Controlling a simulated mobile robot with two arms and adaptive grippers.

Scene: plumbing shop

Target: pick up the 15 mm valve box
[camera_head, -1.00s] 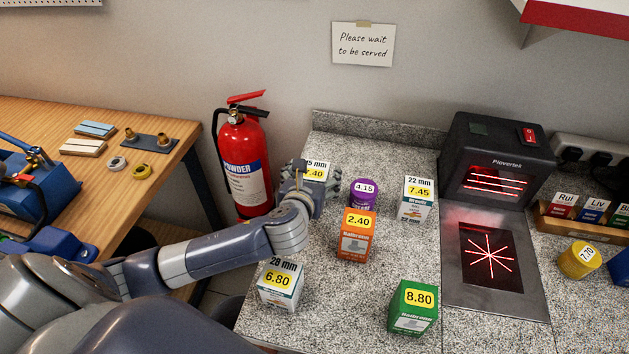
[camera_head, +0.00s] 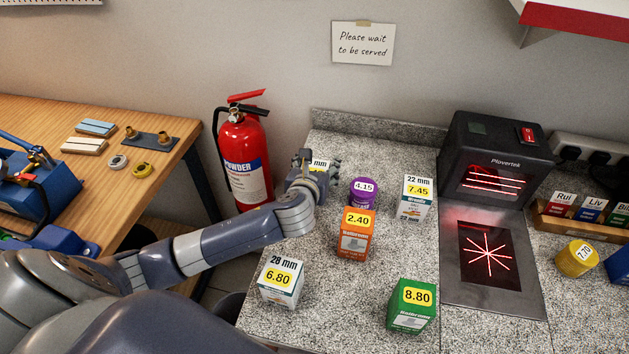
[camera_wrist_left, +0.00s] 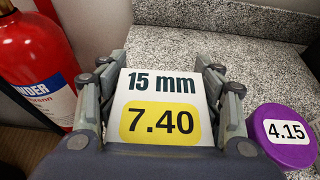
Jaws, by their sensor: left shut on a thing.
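The 15 mm valve box (camera_wrist_left: 160,105) is white, with a yellow 7.40 price label on its top. It sits between the two fingers of my left gripper (camera_wrist_left: 158,88) in the left wrist view. My left gripper is shut on it. In the head view, only part of the box top (camera_head: 319,165) shows past my left gripper (camera_head: 315,168), at the back left of the counter. The box's lower part is hidden, so I cannot tell whether it touches the counter. My right gripper is not in view.
A purple tub (camera_head: 363,192) stands just right of the gripper. An orange box (camera_head: 356,236), a 22 mm box (camera_head: 415,198), a 28 mm box (camera_head: 281,283) and a green box (camera_head: 411,307) stand around the counter (camera_head: 330,310). A scanner (camera_head: 500,160) stands at right, a fire extinguisher (camera_head: 245,165) at left.

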